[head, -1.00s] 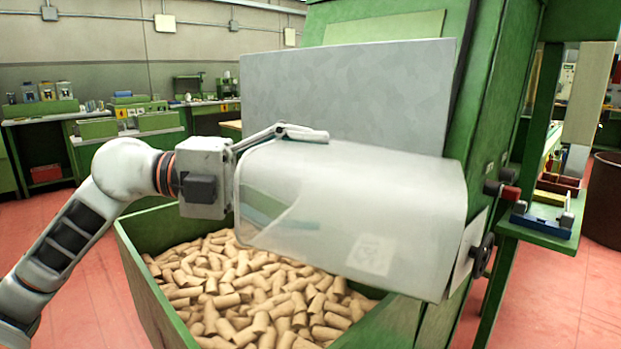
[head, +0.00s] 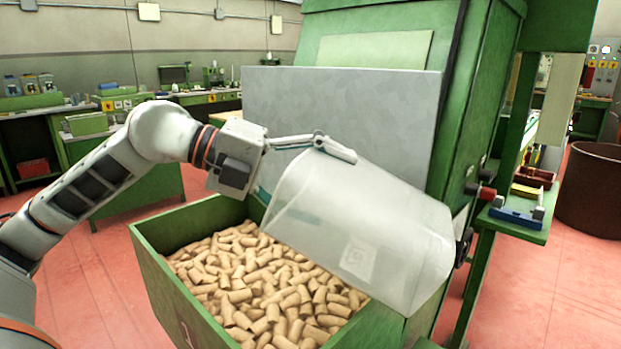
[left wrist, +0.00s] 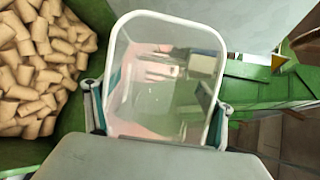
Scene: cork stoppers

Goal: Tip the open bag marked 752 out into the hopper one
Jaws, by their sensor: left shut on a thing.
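The bag is a clear, see-through container (head: 385,225) with a pale label on its side, too faint to read. It looks empty. It lies tilted above the right part of the hopper, its far end lower and to the right. My left gripper (head: 325,147) is shut on it near its left end. The left wrist view shows the bag's rounded rim (left wrist: 165,16) with a finger at each side. The hopper (head: 160,272) is a green open box holding many cork stoppers. A partly visible mark is on its front. My right gripper is out of view.
A grey upright panel (head: 345,110) and a green machine (head: 465,100) stand behind the bag. A green side shelf (head: 520,226) with small tools and a brown drum (head: 590,190) are at the right. Benches line the back left.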

